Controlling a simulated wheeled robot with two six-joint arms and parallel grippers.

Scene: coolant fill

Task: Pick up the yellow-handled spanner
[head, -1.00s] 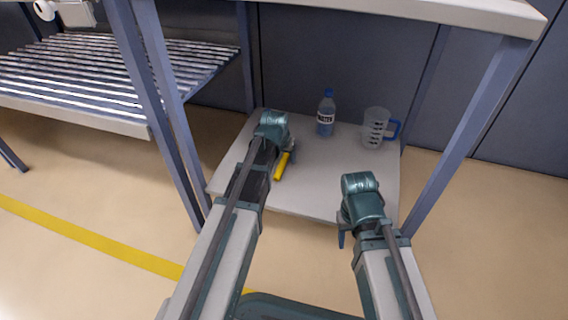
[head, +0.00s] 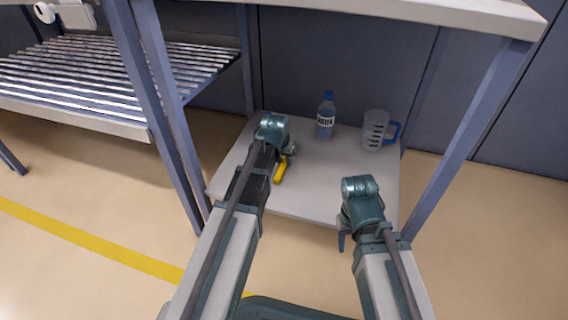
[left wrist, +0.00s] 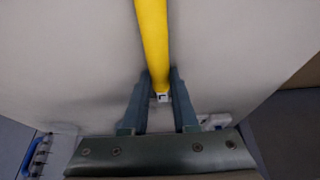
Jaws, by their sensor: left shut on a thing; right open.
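The yellow-handled spanner shows its yellow handle (head: 281,171) in the head view, over the lower shelf beside my left gripper (head: 288,151). In the left wrist view the yellow handle (left wrist: 154,45) runs up from between the fingers of my left gripper (left wrist: 160,88), which is shut on the spanner. A small pale metal part shows between the fingers; the rest of the spanner's head is mostly hidden. I cannot tell whether the spanner touches the shelf. My right gripper (head: 343,238) is open and empty, in front of the shelf's front edge.
A water bottle (head: 326,116) with a blue cap and a clear jug (head: 375,131) with a blue handle stand at the back of the lower shelf (head: 320,185). Table legs (head: 468,140) flank the shelf, and the tabletop (head: 440,12) hangs above it.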

